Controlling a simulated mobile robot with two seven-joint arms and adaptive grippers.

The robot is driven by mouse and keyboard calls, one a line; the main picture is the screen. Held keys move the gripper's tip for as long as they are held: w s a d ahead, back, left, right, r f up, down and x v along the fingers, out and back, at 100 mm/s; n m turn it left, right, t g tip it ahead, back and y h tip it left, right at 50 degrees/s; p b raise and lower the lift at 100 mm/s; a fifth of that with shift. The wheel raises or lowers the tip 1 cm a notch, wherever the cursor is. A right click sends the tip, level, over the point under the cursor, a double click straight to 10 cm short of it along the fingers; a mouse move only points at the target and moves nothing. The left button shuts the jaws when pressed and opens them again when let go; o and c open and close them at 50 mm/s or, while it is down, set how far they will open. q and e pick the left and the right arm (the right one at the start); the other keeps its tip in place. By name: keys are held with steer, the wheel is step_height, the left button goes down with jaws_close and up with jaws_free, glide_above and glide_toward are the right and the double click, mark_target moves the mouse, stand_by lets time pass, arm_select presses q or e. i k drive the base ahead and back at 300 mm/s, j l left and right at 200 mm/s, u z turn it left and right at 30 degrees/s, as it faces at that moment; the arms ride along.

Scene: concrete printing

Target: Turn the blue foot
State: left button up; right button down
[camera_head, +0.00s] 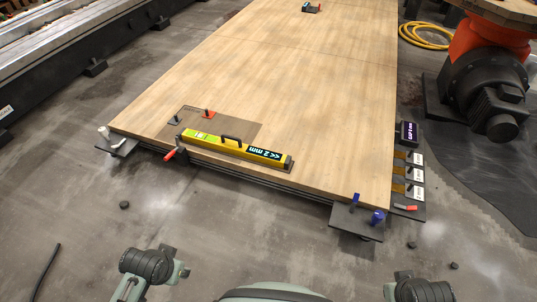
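The blue foot (377,217) is a blue knob on a dark plate at the near right corner of the wooden board. A second, smaller blue upright piece (355,201) stands just left of it on the same plate. A yellow level (232,147) with a lit display reading "mm" lies across the near left part of the board. Parts of my two arms show at the bottom edge, well below the board and apart from the blue foot. I cannot make out the fingertips of either gripper.
A white foot (105,132) is at the board's left corner and a red handle (170,155) at its near edge. A display box (409,133) and labelled blocks (415,174) line the right edge. An orange and black robot base (490,75) stands right. Small dark pucks lie on the floor.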

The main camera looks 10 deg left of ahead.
mark_target(378, 216)
steer(key=i+l, duration=0.1)
steer(key=l, duration=0.3)
steer(key=i+l, duration=0.15)
steer(key=l, duration=0.25)
steer(key=i+l+u, duration=0.1)
steer(key=l, duration=0.25)
steer(key=i+l, duration=0.15)
steer(key=l, duration=0.25)
